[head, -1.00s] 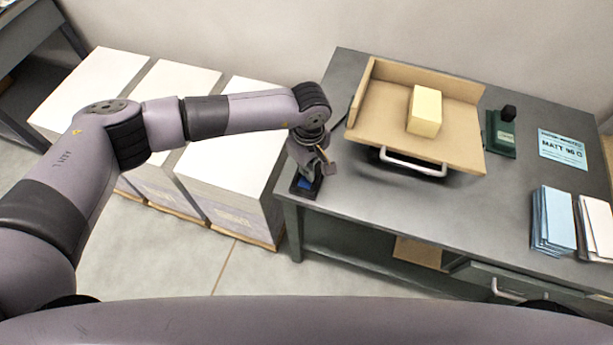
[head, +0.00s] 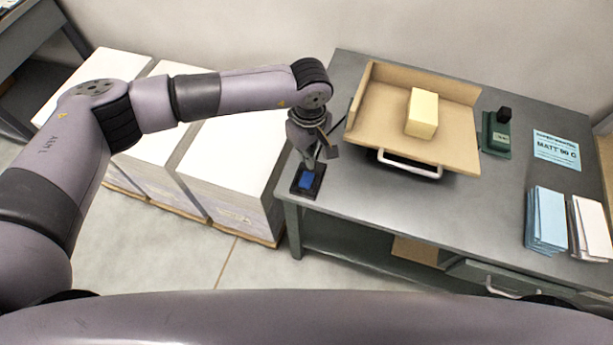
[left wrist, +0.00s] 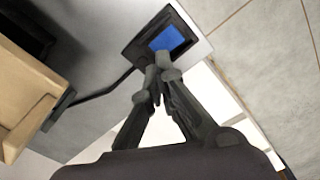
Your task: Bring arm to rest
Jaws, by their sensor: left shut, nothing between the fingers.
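My left arm (head: 226,92) reaches in from the left, bent at the elbow, over the white stacks. My left gripper (head: 309,165) points down at the left end of the grey table, above a small dark device with a blue face (head: 306,182). In the left wrist view the gripper (left wrist: 158,82) has its fingers together with nothing between them. The blue face (left wrist: 168,40) shows just beyond the fingertips; I cannot tell whether they touch it. My right gripper is out of view.
The grey table (head: 360,225) holds a tan tray (head: 385,125) with a pale yellow block (head: 423,113), a green device (head: 497,134), a blue sign (head: 556,150) and card stacks (head: 547,218). White paper stacks (head: 235,160) stand left of the table. Floor is clear in front.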

